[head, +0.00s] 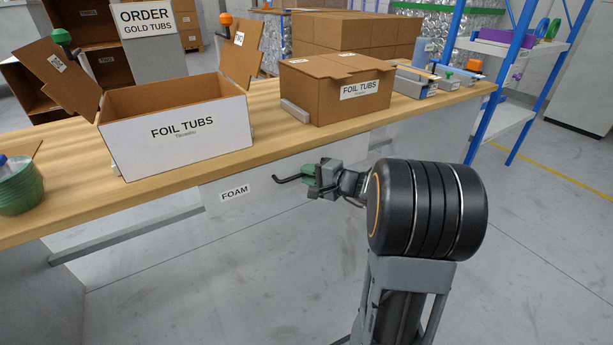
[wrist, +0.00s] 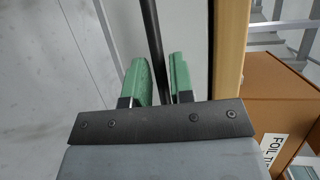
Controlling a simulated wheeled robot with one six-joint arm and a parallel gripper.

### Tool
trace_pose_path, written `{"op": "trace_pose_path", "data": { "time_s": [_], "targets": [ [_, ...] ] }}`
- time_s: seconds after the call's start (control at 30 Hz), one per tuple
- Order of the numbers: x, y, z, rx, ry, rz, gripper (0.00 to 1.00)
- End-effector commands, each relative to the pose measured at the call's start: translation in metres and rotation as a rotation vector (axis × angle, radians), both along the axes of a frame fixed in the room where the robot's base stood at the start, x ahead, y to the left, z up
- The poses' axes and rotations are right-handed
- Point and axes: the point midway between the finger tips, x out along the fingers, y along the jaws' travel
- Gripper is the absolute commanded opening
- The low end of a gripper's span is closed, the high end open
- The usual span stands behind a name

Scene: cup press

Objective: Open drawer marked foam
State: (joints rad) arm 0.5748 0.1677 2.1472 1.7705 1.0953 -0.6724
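The drawer front marked FOAM (head: 222,213) is a pale grey panel under the wooden worktop, and its label (head: 235,193) faces me. It looks closed against the bench. A dark bar handle (head: 284,179) sticks out at its right part. My gripper (head: 308,174), with green fingers, is at the handle. In the wrist view the black bar (wrist: 152,45) runs between the two green fingers (wrist: 160,80), with a narrow gap visible on its right side. The fingers look open around the bar, not closed on it. The handle's far end is hidden by my gripper.
The worktop (head: 240,150) above carries an open FOIL TUBS box (head: 180,135), a closed brown box (head: 335,90) and a green tub (head: 20,188). A blue shelf rack (head: 490,60) stands at the right. The floor in front of the drawer is clear.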

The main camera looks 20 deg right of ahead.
Motion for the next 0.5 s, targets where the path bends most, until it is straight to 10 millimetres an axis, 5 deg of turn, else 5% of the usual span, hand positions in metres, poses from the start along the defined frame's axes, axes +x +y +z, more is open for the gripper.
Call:
{"op": "trace_pose_path", "data": {
  "time_s": [0.5],
  "targets": [
    [0.0111,0.0064,-0.0022,0.001,0.0,0.0,0.22]
  ]
}}
